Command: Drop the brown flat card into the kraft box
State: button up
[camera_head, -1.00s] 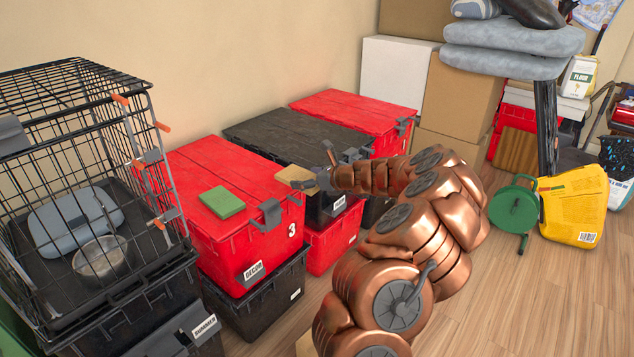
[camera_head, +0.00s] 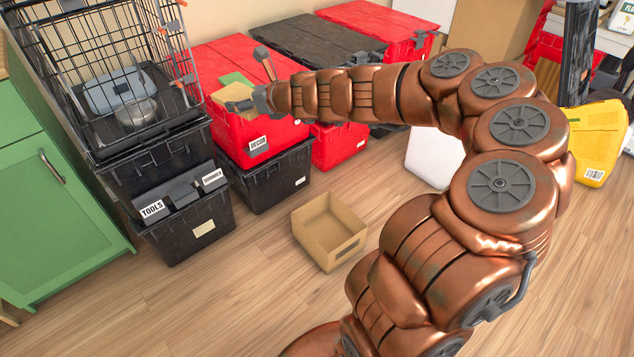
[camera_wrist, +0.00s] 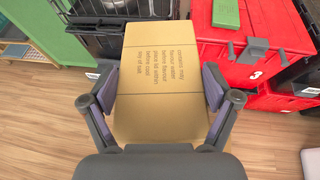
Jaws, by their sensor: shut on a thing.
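The brown flat card (camera_wrist: 160,70) fills the middle of the wrist view, with lines of dark print on its face. My gripper (camera_wrist: 157,88) is shut on it, one finger on each side. In the head view the card (camera_head: 232,94) shows at the tip of my gripper (camera_head: 246,102), in front of the red tote's top. The open kraft box (camera_head: 328,231) stands on the wooden floor, below and to the right of the card. Its inside looks empty from here.
A green flat block (camera_head: 235,79) lies on the red tote (camera_head: 203,66). Stacked black totes (camera_head: 185,217) and a wire cage (camera_head: 100,60) stand at the left, beside a green cabinet (camera_head: 50,200). The floor around the kraft box is clear.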

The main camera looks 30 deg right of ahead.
aim_at(332, 239)
jog(key=k, duration=0.45)
jog(key=u, duration=1.4)
jog(key=i, duration=1.05)
jog(key=z, duration=2.9)
jog(key=i, duration=1)
jog(key=u, duration=0.05)
